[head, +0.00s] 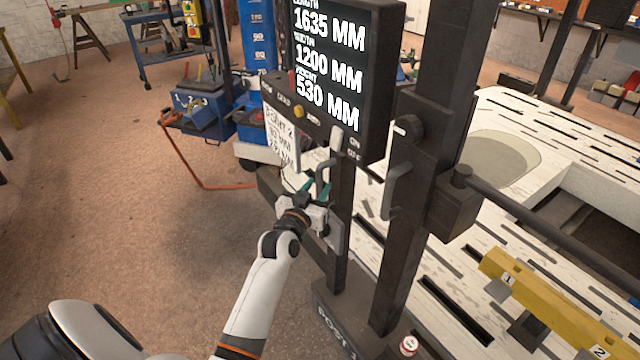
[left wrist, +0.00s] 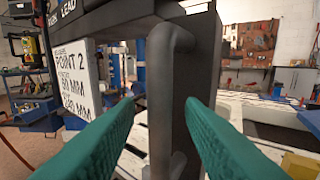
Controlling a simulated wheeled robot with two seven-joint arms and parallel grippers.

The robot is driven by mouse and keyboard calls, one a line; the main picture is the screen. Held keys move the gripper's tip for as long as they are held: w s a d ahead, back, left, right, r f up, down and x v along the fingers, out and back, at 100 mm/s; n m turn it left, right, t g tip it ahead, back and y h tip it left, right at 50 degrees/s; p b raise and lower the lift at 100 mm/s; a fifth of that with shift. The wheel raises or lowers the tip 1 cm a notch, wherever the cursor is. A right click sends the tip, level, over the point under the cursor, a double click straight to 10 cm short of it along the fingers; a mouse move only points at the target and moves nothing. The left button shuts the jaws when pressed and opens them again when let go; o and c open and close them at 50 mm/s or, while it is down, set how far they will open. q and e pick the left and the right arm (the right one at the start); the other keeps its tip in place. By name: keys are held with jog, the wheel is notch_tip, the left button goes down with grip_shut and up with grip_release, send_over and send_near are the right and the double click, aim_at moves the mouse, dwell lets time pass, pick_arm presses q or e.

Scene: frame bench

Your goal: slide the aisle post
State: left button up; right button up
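A dark upright post (head: 407,215) stands on a base marked POST (head: 338,322) at the bench's near edge, with a grey handle (head: 393,190) on its side. A thinner dark upright (head: 343,215) beside it carries a second grey handle (head: 323,172). My left gripper (head: 315,192) is at this second handle. In the left wrist view the handle (left wrist: 164,95) stands upright between the two teal fingers (left wrist: 160,105), with gaps showing on both sides. The fingers are open, apart from the bar. My right gripper is not in view.
A display panel (head: 345,70) showing measurements hangs above the gripper. A white card (head: 282,138) reading POINT 2 hangs close by. The slotted bench (head: 420,255) with a yellow bar (head: 540,300) lies to the right. Open floor (head: 130,200) is on the left.

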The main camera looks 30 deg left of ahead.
pick_arm(q)
jog(key=shift+w+a, duration=0.2)
jog(key=shift+w, duration=0.8)
jog(key=shift+c, duration=0.3)
grip_shut()
jog(key=shift+a, duration=0.15)
